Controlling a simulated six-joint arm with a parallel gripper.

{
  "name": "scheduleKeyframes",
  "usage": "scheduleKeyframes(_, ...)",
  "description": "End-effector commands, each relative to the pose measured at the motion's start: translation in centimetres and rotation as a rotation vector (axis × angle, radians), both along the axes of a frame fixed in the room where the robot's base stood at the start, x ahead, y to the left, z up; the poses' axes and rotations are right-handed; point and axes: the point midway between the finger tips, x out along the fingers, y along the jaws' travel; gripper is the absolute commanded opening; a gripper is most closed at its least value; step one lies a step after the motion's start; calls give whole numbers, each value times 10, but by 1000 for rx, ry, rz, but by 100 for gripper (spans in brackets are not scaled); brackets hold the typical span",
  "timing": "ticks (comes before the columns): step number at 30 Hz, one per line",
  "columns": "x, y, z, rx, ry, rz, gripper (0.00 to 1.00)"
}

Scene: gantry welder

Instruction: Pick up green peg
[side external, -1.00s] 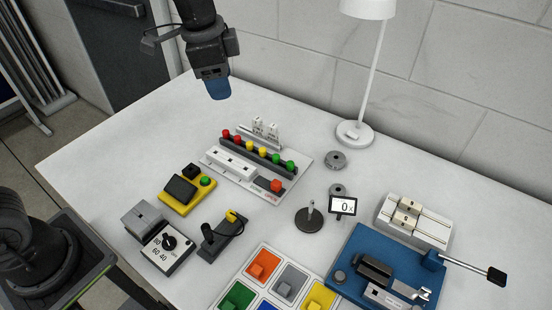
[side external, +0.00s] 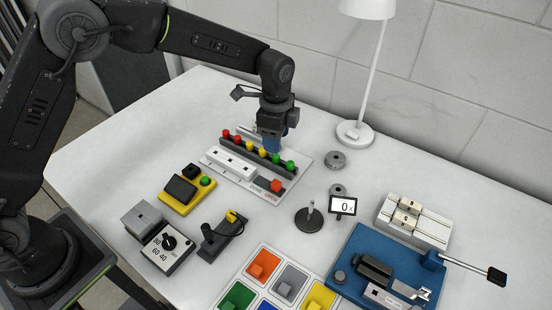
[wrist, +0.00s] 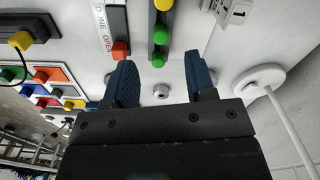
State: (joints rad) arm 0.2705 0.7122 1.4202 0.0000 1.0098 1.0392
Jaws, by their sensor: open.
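Two green pegs (side external: 290,164) stand at the right end of a dark rack (side external: 235,149) that also holds red and yellow pegs. In the wrist view, one green peg (wrist: 157,60) shows in the gap between my fingertips, and the other green peg (wrist: 159,38) lies just beyond them. My gripper (side external: 269,146) with blue fingers is over the rack near the green end. In the wrist view my gripper (wrist: 160,68) is open with nothing held between its fingers. Its height above the pegs is hard to tell.
A yellow box (side external: 205,193) is to the left.

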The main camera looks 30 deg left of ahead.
Motion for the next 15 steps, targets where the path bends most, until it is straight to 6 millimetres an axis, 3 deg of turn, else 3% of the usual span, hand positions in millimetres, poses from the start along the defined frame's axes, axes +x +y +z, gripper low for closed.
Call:
scheduleKeyframes(5, 0, 0, -12, 0, 2, 1, 50)
scheduleKeyframes(15, 0, 1, -56, 0, 1, 1, 50)
